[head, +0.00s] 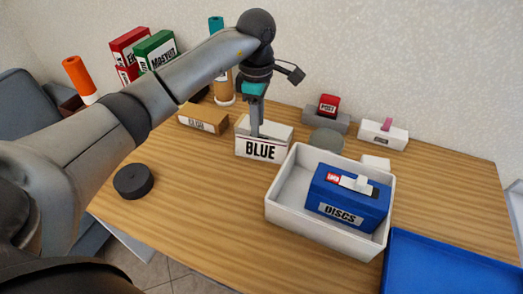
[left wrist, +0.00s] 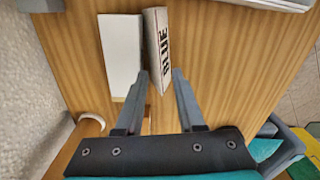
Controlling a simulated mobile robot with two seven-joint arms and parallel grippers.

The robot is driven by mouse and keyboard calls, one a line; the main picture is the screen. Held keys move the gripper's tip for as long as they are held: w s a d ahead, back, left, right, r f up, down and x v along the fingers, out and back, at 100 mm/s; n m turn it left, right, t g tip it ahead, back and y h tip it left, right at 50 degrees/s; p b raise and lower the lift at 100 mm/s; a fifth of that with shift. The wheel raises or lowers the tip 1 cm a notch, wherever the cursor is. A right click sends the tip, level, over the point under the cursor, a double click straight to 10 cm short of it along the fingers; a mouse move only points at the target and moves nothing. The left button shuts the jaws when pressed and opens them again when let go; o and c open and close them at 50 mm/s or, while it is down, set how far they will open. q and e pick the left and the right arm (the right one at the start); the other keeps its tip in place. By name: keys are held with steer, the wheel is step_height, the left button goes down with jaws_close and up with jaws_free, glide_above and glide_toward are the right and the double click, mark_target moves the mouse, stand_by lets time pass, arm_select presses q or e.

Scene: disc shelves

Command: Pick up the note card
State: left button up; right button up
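The note card (head: 261,149) is white with a red line and the word BLUE on its front. It leans at the front of a white block or stand (head: 281,132) on the wooden table. In the left wrist view the card (left wrist: 160,50) shows nearly edge-on beside the flat white top (left wrist: 120,55). My left gripper (head: 256,128) points down over the card; in the left wrist view its fingers (left wrist: 160,76) are apart, one on each side of the card's near end. I cannot tell whether either finger touches it. My right gripper is not in view.
A white tray (head: 282,194) holding a blue DISCS box (head: 334,207) stands close to the right of the card. A black disc (head: 133,181) lies at the left. A cardboard box (head: 203,119) and a grey POST stand (head: 323,117) are nearby. A blue tray (head: 450,265) is at front right.

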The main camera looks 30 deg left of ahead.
mark_target(262, 140)
arm_select(q)
steer(key=shift+f, duration=0.65)
steer(key=f, duration=0.2)
steer(key=d+f+b, duration=0.1)
steer(key=f, duration=0.1)
steer(key=shift+w+f, duration=0.2)
steer(key=shift+f, duration=0.05)
steer(key=shift+a+f, duration=0.1)
steer(key=shift+f, duration=0.2)
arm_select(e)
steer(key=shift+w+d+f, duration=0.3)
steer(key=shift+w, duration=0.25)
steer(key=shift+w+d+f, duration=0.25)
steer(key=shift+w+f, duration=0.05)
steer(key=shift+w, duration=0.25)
arm_select(q)
steer(key=c, duration=0.6)
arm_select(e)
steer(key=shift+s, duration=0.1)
